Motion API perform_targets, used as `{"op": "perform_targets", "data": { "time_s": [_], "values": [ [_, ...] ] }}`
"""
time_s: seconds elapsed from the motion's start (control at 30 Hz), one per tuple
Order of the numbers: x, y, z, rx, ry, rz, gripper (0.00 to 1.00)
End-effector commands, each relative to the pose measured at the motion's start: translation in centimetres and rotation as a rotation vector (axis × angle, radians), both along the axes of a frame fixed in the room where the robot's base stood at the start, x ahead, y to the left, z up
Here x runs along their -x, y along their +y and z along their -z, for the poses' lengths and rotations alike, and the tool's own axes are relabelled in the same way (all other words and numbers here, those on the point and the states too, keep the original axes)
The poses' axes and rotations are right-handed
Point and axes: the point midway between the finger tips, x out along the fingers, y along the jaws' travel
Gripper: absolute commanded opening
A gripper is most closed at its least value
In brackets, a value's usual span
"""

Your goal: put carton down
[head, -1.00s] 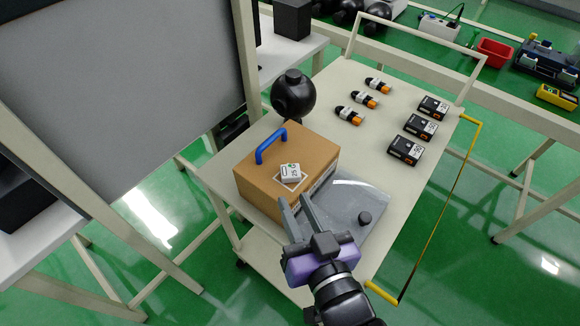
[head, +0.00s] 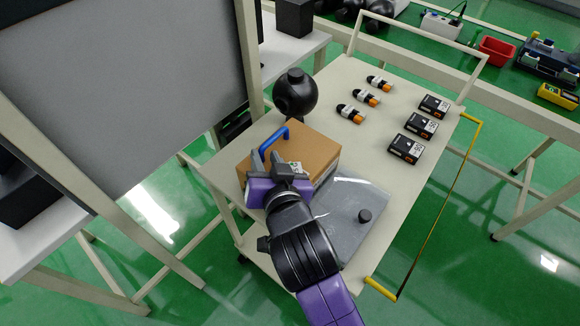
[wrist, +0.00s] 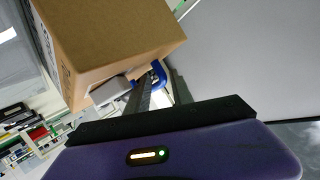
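The carton (head: 312,147) is a brown box with a blue handle on its top, and it sits on the cart top. It also fills the upper left of the wrist view (wrist: 105,40). My gripper (head: 273,158) is over the near left part of the carton, close to the handle (head: 274,141). In the wrist view my gripper (wrist: 160,85) has its two fingers apart, with the blue handle (wrist: 158,73) showing between or just beyond their tips. Contact with the handle cannot be told. A small white label or box (head: 296,167) on the carton is partly hidden by my gripper.
The cart top (head: 385,100) also holds a black round object (head: 295,94), several orange-tipped items (head: 366,97), black boxes (head: 421,125) and a clear grey sheet (head: 352,195) with a black knob. A grey panel (head: 120,80) stands to the left. Bare cart surface lies right of the carton.

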Motion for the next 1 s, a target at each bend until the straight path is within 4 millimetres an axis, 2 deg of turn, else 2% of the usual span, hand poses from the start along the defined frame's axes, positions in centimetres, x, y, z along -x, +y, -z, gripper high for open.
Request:
{"op": "perform_targets", "data": {
  "time_s": [0.13,0.4,0.57,1.0],
  "values": [
    [-1.4,0.5,0.6,0.000,0.001,0.000,0.28],
    [-1.6,0.6,0.7,0.000,-0.001,-0.001,0.28],
    [-1.6,0.6,0.7,0.000,-0.001,-0.001,0.00],
    [-1.6,0.5,0.7,0.002,-0.002,0.000,0.00]
  ]
}}
